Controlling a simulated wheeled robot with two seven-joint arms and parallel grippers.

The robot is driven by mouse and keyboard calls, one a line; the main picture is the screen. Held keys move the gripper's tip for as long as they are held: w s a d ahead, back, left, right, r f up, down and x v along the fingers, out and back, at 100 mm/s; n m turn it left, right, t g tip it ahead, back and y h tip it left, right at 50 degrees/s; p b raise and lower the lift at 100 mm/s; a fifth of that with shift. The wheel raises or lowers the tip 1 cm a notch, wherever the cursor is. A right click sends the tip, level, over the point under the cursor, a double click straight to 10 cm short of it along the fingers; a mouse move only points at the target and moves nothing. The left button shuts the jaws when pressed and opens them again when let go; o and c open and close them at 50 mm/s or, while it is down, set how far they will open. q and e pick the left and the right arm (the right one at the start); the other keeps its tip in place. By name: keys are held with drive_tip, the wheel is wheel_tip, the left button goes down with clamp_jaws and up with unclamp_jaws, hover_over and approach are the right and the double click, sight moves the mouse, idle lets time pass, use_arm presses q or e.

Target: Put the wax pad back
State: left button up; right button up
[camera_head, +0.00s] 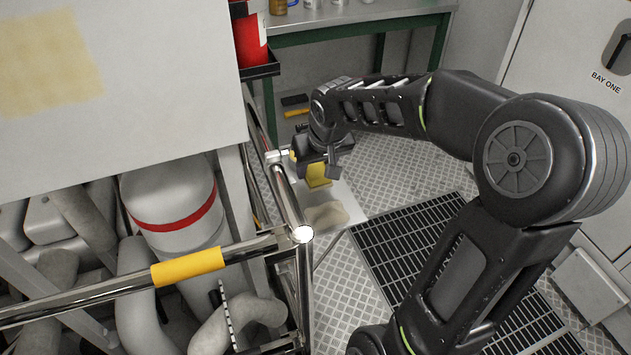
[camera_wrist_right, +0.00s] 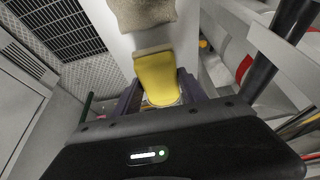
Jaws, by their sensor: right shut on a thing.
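My right gripper (camera_head: 317,165) is shut on a yellow pad (camera_head: 318,178), which I take to be the wax pad. In the right wrist view the yellow pad (camera_wrist_right: 156,74) sits between the dark fingers, with a tan strip along its far edge. The gripper is over a narrow white surface (camera_head: 350,196); I cannot tell whether the pad touches it. A beige folded cloth or pad (camera_head: 326,214) lies on that surface, apart from the yellow pad. My left gripper is not in view.
A metal railing (camera_head: 287,200) with a yellow sleeve (camera_head: 187,266) runs close on the left. Behind it stands a white tank (camera_head: 170,203) with a red band. A green-framed bench (camera_head: 350,22) is at the back. Floor grating (camera_head: 420,245) lies to the right of the white surface.

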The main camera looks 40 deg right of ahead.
sight(316, 193)
drive_tip(key=shift+f, duration=2.5)
drive_tip(key=shift+f+b, duration=0.15)
drive_tip(key=shift+b, duration=0.25)
drive_tip(key=o, duration=1.2)
drive_tip(key=shift+r, duration=0.2)
drive_tip(key=p+v, duration=0.1)
drive_tip(key=v, duration=0.9)
drive_tip(key=shift+s+r, duration=0.1)
drive_tip(key=shift+r, duration=0.3)
drive_tip(key=shift+s+a+r, duration=0.1)
drive_tip(key=shift+s+r, duration=0.15)
drive_tip(key=shift+r, duration=0.25)
